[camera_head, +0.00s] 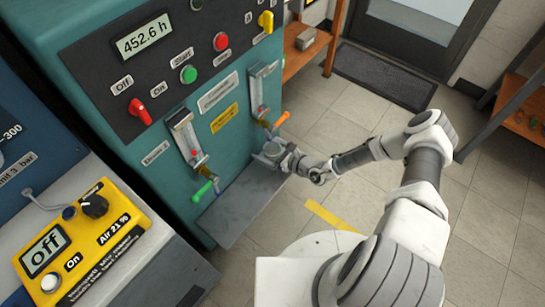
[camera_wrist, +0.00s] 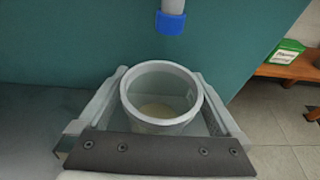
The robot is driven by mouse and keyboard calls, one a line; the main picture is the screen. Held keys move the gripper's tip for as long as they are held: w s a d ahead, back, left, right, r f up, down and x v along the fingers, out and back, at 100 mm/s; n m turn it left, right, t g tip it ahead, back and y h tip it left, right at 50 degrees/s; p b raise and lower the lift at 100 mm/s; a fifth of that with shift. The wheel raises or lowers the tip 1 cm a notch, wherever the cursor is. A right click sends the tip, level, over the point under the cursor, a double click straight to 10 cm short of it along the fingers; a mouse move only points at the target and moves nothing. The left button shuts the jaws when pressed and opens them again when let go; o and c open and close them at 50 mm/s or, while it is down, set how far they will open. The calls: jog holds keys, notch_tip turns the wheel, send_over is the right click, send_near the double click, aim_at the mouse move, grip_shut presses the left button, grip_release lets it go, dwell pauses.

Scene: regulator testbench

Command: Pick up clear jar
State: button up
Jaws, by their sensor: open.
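The clear jar (camera_wrist: 160,118) stands upright, open at the top, with something pale at its bottom, in the wrist view. My gripper (camera_wrist: 160,72) is open, with one finger on each side of the jar. Whether the fingers touch its wall, I cannot tell. In the head view the jar (camera_head: 271,149) is small, at the right end of a grey shelf (camera_head: 240,205), beside the teal machine. There my gripper (camera_head: 282,157) partly covers it.
A blue-tipped nozzle (camera_wrist: 171,20) hangs just behind and above the jar. The teal machine wall (camera_wrist: 90,45) rises close behind. An orange valve handle (camera_head: 281,119) and a green one (camera_head: 203,191) stick out from the machine. Open floor (camera_head: 330,135) lies to the right.

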jog(key=c, duration=1.5)
jog(key=shift+r, duration=0.2)
jog(key=shift+r, duration=0.2)
jog(key=s+d+p, duration=0.4)
jog(key=s+d, duration=0.7)
jog(key=d, duration=0.3)
jog(key=shift+r, duration=0.35)
jog(key=shift+d, duration=0.1)
